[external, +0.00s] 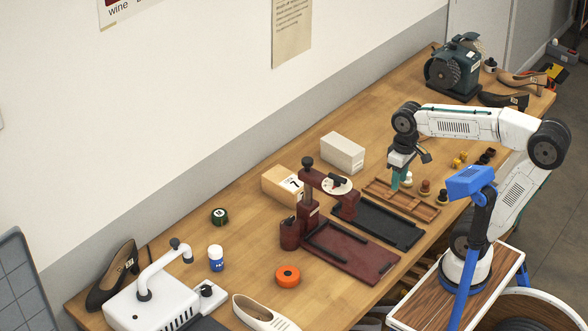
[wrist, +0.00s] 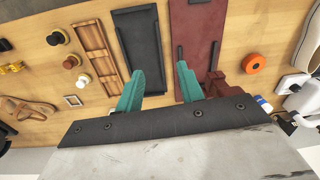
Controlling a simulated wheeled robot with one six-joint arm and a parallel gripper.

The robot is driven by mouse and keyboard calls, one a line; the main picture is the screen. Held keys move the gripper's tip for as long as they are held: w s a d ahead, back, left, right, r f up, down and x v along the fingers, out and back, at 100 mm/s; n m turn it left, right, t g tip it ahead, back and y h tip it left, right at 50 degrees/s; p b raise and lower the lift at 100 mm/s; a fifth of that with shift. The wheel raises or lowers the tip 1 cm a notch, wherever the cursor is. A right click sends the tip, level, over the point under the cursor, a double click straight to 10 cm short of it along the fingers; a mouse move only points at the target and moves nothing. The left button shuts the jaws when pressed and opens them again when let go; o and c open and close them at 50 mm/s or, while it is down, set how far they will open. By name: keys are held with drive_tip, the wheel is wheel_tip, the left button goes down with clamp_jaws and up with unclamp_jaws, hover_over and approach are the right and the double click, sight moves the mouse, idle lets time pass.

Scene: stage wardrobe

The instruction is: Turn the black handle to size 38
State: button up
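A dark red press (external: 305,218) stands on the workbench in the external view. A white round dial (external: 345,188) sits on its arm, with a small black handle (external: 338,182) across it. The size marks are too small to read, so I cannot tell where the handle points. A separate black knob (external: 308,161) tops the press column. My gripper (external: 397,183) hangs to the right of the press, apart from it. In the wrist view its teal fingers (wrist: 160,84) are spread and empty. There the press (wrist: 222,87) shows only in part, and the dial and handle are hidden.
A black tray (external: 395,229), a wooden tray (external: 425,209) and a dark red board (external: 355,258) lie close by. A pale box (external: 342,153) and a box marked 7 (external: 282,185) stand behind.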

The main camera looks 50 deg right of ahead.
drive_tip(key=y, duration=0.1)
approach(337, 180)
drive_tip(key=s+d+f, duration=0.2)
drive_tip(key=d+f, duration=0.2)
wheel_tip(337, 180, up, 3)
drive_tip(key=w+a, duration=0.3)
drive_tip(key=shift+y, duration=0.3)
drive_tip(key=f, duration=0.4)
drive_tip(key=a+f, duration=0.1)
drive_tip(key=f, duration=0.1)
drive_tip(key=shift+s+f, duration=0.25)
clamp_jaws()
